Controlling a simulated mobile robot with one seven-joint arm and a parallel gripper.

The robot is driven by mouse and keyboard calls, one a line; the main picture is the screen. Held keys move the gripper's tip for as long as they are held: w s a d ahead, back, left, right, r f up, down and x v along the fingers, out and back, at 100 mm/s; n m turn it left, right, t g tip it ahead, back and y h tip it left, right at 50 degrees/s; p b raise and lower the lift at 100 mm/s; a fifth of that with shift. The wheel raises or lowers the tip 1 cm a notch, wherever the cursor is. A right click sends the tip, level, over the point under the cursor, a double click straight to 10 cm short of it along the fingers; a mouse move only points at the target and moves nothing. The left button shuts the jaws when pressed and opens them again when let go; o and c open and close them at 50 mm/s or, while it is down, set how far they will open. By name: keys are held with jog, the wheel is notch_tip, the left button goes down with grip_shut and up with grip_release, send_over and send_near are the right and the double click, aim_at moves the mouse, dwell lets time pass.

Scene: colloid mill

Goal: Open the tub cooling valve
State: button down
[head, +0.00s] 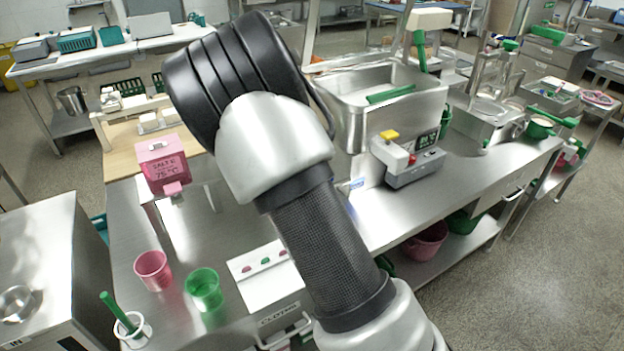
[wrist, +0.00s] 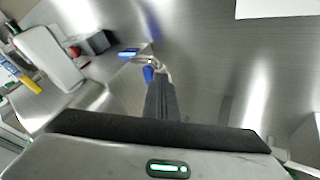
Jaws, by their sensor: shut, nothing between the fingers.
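The steel tub (head: 345,125) stands on the bench behind my arm in the head view. A small blue part (head: 353,183) shows at the bench beside the tub, partly covered by my arm. In the wrist view, a blue valve lever (wrist: 148,74) on a metal fitting (wrist: 161,70) lies just beyond my fingertips, with a lit blue label (wrist: 128,52) behind it. My gripper (wrist: 160,84) is shut and empty, its dark fingers pointing at the fitting. Whether they touch it I cannot tell. My gripper is hidden behind my arm in the head view.
A grey control box (head: 408,162) with yellow and red buttons stands right of the blue part. A pink box (head: 163,163), a pink cup (head: 153,269) and a green cup (head: 204,288) stand at left. The bench's right part (head: 500,170) has free room.

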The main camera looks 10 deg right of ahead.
jog(key=shift+s+d+n+b, duration=0.2)
jog(key=shift+d+n+b, duration=0.3)
jog(key=shift+d+b, duration=0.15)
jog(key=shift+d, duration=0.15)
